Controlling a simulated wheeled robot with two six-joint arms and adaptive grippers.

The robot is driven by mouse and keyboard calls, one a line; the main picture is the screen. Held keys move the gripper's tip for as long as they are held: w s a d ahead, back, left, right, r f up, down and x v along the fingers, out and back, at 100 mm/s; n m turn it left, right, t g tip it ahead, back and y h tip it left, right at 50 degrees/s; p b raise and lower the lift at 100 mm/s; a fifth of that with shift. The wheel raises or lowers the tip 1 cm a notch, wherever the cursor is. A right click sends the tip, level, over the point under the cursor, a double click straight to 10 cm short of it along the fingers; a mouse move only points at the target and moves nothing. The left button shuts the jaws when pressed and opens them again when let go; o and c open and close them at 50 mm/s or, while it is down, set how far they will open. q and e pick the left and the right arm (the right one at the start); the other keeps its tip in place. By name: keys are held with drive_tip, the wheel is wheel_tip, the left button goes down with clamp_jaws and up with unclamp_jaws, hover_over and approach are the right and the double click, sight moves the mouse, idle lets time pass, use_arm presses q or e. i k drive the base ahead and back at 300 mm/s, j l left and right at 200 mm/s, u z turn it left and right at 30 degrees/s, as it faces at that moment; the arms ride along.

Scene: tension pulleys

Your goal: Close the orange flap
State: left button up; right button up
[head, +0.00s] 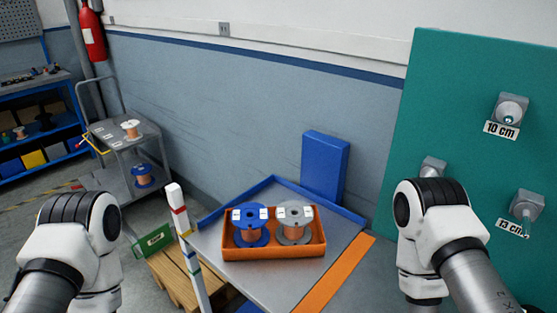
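A flat orange strip (335,276) runs slantwise along the right side of the grey table (243,272). It appears to be the orange flap; its hinge cannot be made out, and it looks level with the tabletop. No fingers of either gripper show. Only white and black links of my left arm stand at the lower left and of my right arm at the lower right, beyond the strip's right side.
An orange tray (275,254) on the table holds a blue spool (250,233) and a grey spool (294,232). A blue panel (325,167) stands behind. A striped post (185,235) rises at left. A green board (470,90) with pulleys fills the right.

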sight(314, 302)
drive_tip(key=k+j+z, duration=0.2)
drive_tip(key=j, duration=0.25)
drive_tip(key=k+j+z, duration=0.1)
drive_tip(key=j+z, duration=0.15)
drive_tip(key=j, duration=0.2)
drive_tip(key=k+j+z, duration=0.2)
drive_tip(key=j, duration=0.2)
drive_tip(key=k+j+z, duration=0.1)
drive_tip(key=j, duration=0.3)
drive_tip(key=k+j+z, duration=0.1)
drive_tip(key=j, duration=0.3)
drive_tip(key=k+j+z, duration=0.1)
drive_tip(key=j, duration=0.3)
drive_tip(key=k, duration=0.1)
